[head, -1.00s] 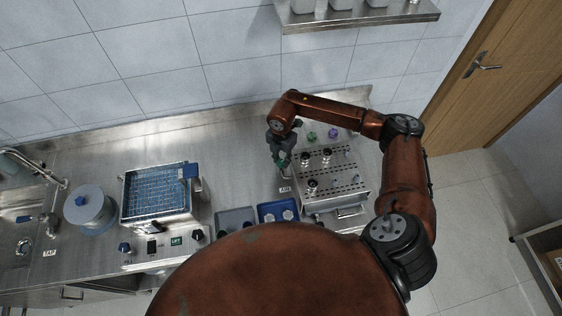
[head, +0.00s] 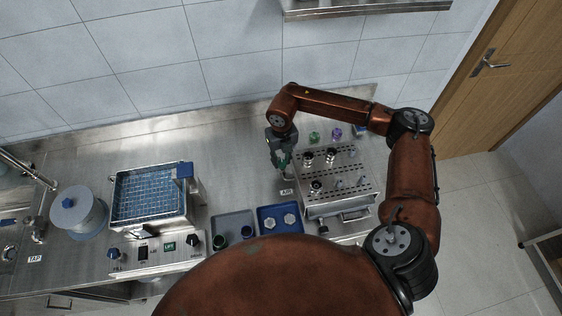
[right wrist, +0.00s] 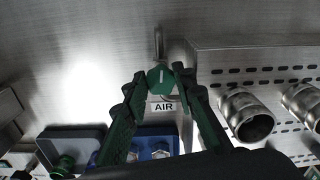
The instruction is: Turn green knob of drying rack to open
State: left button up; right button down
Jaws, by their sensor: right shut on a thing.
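The green knob (right wrist: 160,77) is a hexagonal piece with a pale line on its face, close to upright. It sits just above the AIR label (right wrist: 163,107), left of the steel drying rack (head: 322,208). The rack has a perforated panel and metal sockets, also seen at the right of the right wrist view (right wrist: 222,62). My right gripper (head: 284,166) is shut on the knob, its dark green fingers closing on both sides of it in the right wrist view. In the head view the gripper largely hides the knob. My left gripper is not in view.
A blue tray (head: 262,228) with white hexagonal pieces and a grey tray (head: 221,222) lie in front of the gripper. A blue-grid bath (head: 150,196) stands further left. Green (head: 314,137) and purple (head: 336,134) items stand behind the rack. The counter left of the gripper is clear.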

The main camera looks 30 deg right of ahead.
jog(key=n+b, duration=0.2)
jog(key=n, duration=0.3)
jog(key=shift+b, duration=0.35)
jog(key=shift+n, duration=0.3)
jog(key=c, duration=1.6)
grip_release()
jog(key=shift+a, duration=0.1)
jog(key=shift+r, duration=0.25)
notch_tip(320, 180, up, 12)
jog(key=shift+f, duration=0.25)
